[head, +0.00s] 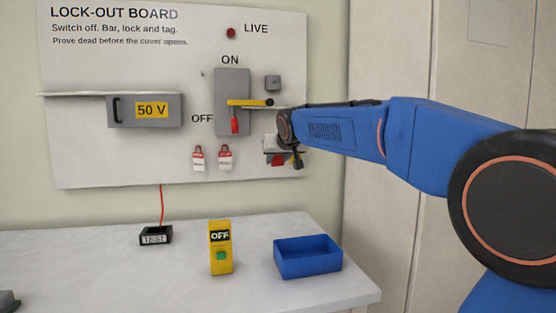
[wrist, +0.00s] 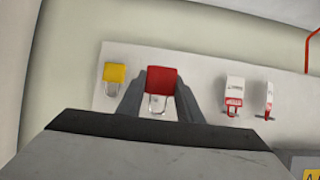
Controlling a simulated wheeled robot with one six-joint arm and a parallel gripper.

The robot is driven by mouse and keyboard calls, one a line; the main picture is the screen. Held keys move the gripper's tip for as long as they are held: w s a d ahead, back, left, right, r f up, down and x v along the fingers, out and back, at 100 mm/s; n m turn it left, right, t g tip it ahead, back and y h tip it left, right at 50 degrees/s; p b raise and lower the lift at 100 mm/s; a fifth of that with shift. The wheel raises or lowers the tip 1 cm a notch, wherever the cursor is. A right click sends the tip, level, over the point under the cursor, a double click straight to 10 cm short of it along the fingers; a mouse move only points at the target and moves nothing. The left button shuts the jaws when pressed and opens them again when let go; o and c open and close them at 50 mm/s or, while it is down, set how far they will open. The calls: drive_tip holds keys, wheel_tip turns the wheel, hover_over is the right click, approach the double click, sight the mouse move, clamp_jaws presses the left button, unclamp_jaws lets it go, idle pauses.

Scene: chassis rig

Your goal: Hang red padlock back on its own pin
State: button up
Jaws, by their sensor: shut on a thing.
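In the wrist view the red padlock (wrist: 162,79) sits between the two fingers of my gripper (wrist: 160,92), which is shut on it. Its metal shackle shows below the red body, towards my palm. In the head view my gripper (head: 291,157) is at the board's lower right, with a small bit of the red padlock (head: 281,159) showing beside it. A yellow padlock (wrist: 115,73) hangs to the left of the red one in the wrist view. The red padlock's pin is hidden, so I cannot tell whether the shackle touches it.
Two red-and-white tags (head: 198,158) (head: 225,157) hang on the lock-out board (head: 120,165). A yellow bar (head: 250,102) lies across the grey switch (head: 231,80). The table holds a blue tray (head: 308,264), a yellow OFF device (head: 220,258) and a black TEST box (head: 155,236).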

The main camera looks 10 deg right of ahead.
drive_tip(key=w, duration=0.7)
drive_tip(key=shift+f, duration=0.4)
idle(0.5)
idle(0.6)
drive_tip(key=o, duration=1.2)
